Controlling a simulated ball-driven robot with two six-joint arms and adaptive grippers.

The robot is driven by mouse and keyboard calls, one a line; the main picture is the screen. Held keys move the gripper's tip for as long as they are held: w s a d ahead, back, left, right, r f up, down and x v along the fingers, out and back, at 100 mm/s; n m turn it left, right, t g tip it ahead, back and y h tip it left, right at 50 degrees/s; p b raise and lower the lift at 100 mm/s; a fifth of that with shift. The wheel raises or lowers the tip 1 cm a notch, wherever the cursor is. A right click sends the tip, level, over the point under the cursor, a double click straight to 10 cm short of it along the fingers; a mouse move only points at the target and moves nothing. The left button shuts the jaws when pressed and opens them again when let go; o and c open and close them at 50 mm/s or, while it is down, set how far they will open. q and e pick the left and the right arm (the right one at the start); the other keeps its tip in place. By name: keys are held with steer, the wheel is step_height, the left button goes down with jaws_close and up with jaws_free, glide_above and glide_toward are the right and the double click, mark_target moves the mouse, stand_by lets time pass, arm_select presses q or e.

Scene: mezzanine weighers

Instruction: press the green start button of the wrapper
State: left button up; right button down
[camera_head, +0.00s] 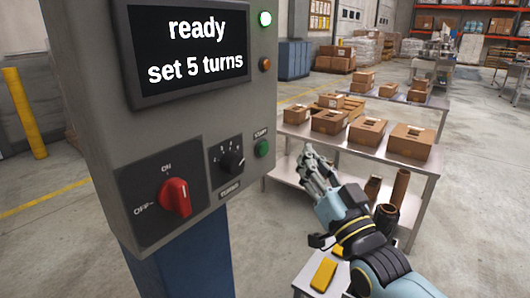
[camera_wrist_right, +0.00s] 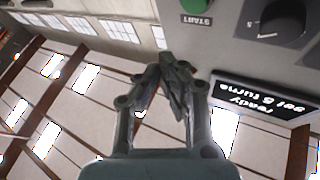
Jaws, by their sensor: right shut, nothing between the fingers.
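The wrapper's grey control box (camera_head: 92,100) stands on a blue post at the left of the head view. Its screen (camera_head: 188,50) reads "ready" and "set 5 turns". The green start button (camera_head: 262,148) is on the box's right edge, under a START label; it also shows at the top of the right wrist view (camera_wrist_right: 195,5). My right gripper (camera_head: 308,158) is shut and empty, to the right of the button and apart from it in the head view. In the wrist view its closed fingertips (camera_wrist_right: 174,62) point toward the box's face. My left gripper is not in view.
A table (camera_head: 345,147) with several cartons stands behind my right gripper. A yellow object (camera_head: 323,274) lies low in front.

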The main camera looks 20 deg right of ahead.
mark_target(264, 149)
steer(key=w+a+b, duration=0.2)
steer(key=w+a, duration=0.1)
steer(key=w, duration=0.2)
steer(key=shift+w+a, duration=0.2)
steer(key=shift+w, duration=0.1)
stand_by(0.9)
steer(key=shift+w, duration=0.1)
steer(key=shift+w+a, duration=0.25)
steer(key=shift+w, duration=0.05)
stand_by(0.3)
